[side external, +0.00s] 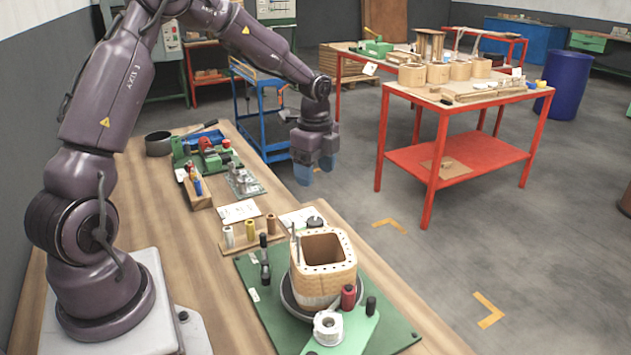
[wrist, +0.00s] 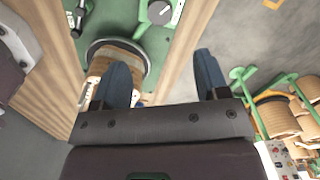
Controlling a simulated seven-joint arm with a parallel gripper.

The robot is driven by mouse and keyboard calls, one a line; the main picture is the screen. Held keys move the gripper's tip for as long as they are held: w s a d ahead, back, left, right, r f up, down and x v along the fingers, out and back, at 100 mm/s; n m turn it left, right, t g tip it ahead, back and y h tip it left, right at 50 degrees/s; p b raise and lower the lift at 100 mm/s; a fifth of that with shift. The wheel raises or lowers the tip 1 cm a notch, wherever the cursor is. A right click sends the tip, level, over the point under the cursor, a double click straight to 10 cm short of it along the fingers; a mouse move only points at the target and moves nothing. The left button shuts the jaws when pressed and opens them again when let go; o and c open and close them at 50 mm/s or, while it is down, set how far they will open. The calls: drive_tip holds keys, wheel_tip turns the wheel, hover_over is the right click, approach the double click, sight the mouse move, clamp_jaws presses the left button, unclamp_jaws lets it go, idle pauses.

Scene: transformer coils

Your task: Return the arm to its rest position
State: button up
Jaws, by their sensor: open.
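My gripper (side external: 314,168) hangs open and empty in the side external view, with its blue fingers pointing down. It is past the right edge of the wooden bench (side external: 205,290), above the floor, behind and above the coil. In the wrist view the two dark blue fingers of my gripper (wrist: 165,80) are spread wide with nothing between them. The square wooden coil (side external: 325,265) stands upright on a dark round base on a green board (side external: 262,308), apart from my gripper. In the wrist view the coil (wrist: 112,62) is partly hidden by the left finger.
Spools and a white roll (side external: 328,327) surround the coil. A green vise-like tool (side external: 203,150) and a dark pan (side external: 158,143) are farther back on the bench. A blue cart (side external: 262,115) stands close behind my gripper. A red table (side external: 470,155) is right; floor between is clear.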

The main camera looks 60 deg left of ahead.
idle(0.3)
drive_tip(key=s+d+r+n+t, duration=0.2)
drive_tip(key=s+d+r+n, duration=0.4)
drive_tip(key=s, duration=0.4)
drive_tip(key=s+d+r+n+t, duration=0.3)
drive_tip(key=s+d+r+n, duration=0.4)
drive_tip(key=s+d+r, duration=0.2)
drive_tip(key=shift+s+d+r+t, duration=0.2)
drive_tip(key=shift+s+r+t, duration=0.1)
drive_tip(key=shift+s+r, duration=0.5)
drive_tip(key=shift+f, duration=0.1)
